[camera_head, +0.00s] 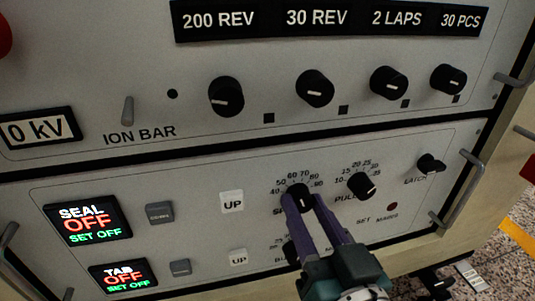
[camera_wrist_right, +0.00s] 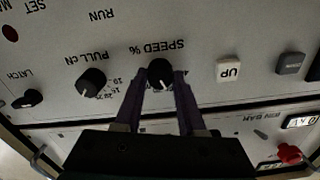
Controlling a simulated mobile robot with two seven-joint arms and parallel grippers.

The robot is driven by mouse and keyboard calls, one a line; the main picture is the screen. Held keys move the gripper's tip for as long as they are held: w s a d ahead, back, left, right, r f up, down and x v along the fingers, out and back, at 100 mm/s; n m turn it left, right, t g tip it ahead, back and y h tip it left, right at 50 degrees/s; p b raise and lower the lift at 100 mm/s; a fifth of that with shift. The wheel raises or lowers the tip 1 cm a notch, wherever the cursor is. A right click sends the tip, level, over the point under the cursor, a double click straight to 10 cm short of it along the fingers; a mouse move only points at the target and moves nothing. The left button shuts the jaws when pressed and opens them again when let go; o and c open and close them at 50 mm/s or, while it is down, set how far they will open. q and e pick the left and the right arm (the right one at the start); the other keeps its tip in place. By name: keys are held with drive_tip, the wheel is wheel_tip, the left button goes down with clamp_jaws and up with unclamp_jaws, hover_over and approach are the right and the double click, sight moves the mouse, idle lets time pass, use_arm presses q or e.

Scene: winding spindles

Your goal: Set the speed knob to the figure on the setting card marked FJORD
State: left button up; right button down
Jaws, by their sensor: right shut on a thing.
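The speed knob (camera_head: 297,189) is black and round, with a printed scale above it showing figures such as 50, 60, 70 and 80. It also shows in the wrist view (camera_wrist_right: 160,72), where its SPEED % label appears upside down. My right gripper (camera_head: 304,200) is shut on the knob, one purple finger on each side; the wrist view shows the same fingers (camera_wrist_right: 166,80). The fingers hide part of the knob and label in the head view. The exact figure at its pointer is too small to tell. No card marked FJORD shows. My left gripper is not in view.
The PULL knob (camera_head: 361,186) is close right of the speed knob, with a LATCH knob (camera_head: 431,164) farther right. A white UP button (camera_head: 232,202) and a SEAL OFF display (camera_head: 88,220) are left. Metal handles (camera_head: 464,190) project at the panel's right edge.

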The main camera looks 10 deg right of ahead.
drive_tip(key=m, duration=0.4)
drive_tip(key=shift+m, duration=0.3)
drive_tip(key=m, duration=0.4)
drive_tip(key=shift+m, duration=0.3)
drive_tip(key=m+b, duration=0.1)
drive_tip(key=m, duration=0.4)
drive_tip(key=shift+f, duration=0.1)
drive_tip(key=m, duration=0.3)
drive_tip(key=shift+m+b, duration=0.3)
drive_tip(key=shift+m, duration=0.6)
drive_tip(key=c, duration=0.5)
unclamp_jaws()
